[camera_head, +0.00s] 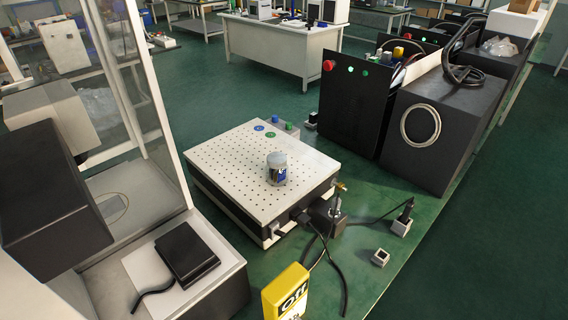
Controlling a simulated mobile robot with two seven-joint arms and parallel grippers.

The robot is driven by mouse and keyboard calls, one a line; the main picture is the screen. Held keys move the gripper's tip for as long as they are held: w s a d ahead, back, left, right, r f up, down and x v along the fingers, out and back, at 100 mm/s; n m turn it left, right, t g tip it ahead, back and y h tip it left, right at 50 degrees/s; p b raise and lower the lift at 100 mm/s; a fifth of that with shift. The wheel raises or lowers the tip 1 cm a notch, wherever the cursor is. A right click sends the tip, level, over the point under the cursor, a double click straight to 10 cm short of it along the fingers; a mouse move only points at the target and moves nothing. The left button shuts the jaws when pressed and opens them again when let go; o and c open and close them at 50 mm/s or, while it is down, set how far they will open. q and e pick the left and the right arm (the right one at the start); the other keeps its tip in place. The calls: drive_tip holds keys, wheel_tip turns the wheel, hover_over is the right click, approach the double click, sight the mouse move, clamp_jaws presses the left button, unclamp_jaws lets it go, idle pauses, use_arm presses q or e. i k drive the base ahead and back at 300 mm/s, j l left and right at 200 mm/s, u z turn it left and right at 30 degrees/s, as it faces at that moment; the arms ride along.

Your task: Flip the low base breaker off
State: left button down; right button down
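Neither of my grippers is in view.
A white perforated platform (228,157) with a small jar (277,168) sits on the green bench. Black cables (318,262) run beside it. Dark cabinets (440,125) stand behind right, a glass-walled enclosure (150,100) at left. The dark green floor (500,240) at right is clear.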

sight(278, 232)
drive_tip(key=i+l+u, duration=0.5)
drive_tip(key=i+l, duration=0.2)
drive_tip(key=k+l, duration=0.25)
drive_tip(key=i+l, duration=0.1)
drive_tip(key=l, duration=0.5)
drive_tip(key=i+l, duration=0.15)
drive_tip(key=l+z, duration=0.05)
drive_tip(key=l, duration=0.1)
